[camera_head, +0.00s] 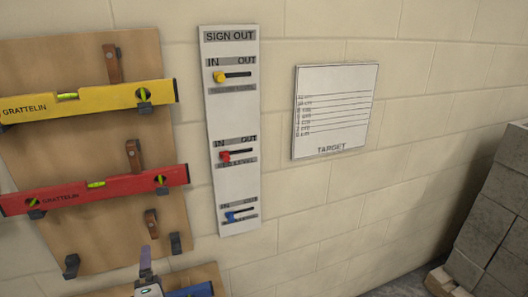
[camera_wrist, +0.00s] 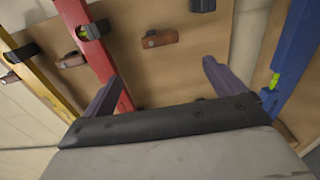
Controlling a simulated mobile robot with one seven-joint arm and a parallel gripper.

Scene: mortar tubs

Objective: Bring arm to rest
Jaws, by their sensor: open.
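My gripper (camera_wrist: 163,85) is open and empty in the wrist view, its two dark purple fingers apart in front of the wooden tool board (camera_wrist: 150,80). The red level (camera_wrist: 88,45) is left of the fingers, and the blue level (camera_wrist: 297,45) is to their right. In the head view my gripper (camera_head: 145,262) shows at the bottom edge, partly cut off. Part of the blue level (camera_head: 196,291) shows just right of it.
The yellow level (camera_head: 90,100) and red level hang on the board, with brown straps and black hooks. A sign-out panel (camera_head: 233,185) has yellow, red and blue sliders at left, by IN. A target sheet (camera_head: 335,110) hangs right. Grey blocks (camera_head: 495,215) are stacked at far right.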

